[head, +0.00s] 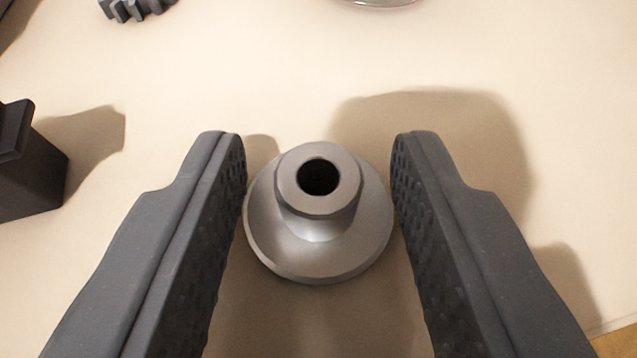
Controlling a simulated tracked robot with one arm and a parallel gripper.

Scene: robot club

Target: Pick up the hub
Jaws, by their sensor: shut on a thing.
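The hub (318,250) is a grey metal piece with a wide round flange and a narrower raised collar with a dark hole in its top. It is upright in the middle of the head view. My gripper (318,180) has one dark, dimpled finger on each side of the hub. The fingers are shut on the hub's flange at its left and right edges. Whether the hub's underside touches the pale surface cannot be told.
The pale tabletop (270,60) is mostly clear beyond the hub. A black block-like object (30,165) stands at the left edge. A dark toothed part (138,8) lies at the top left. A round, shiny rim (385,3) is cut off at the top. The table's edge shows at the lower right.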

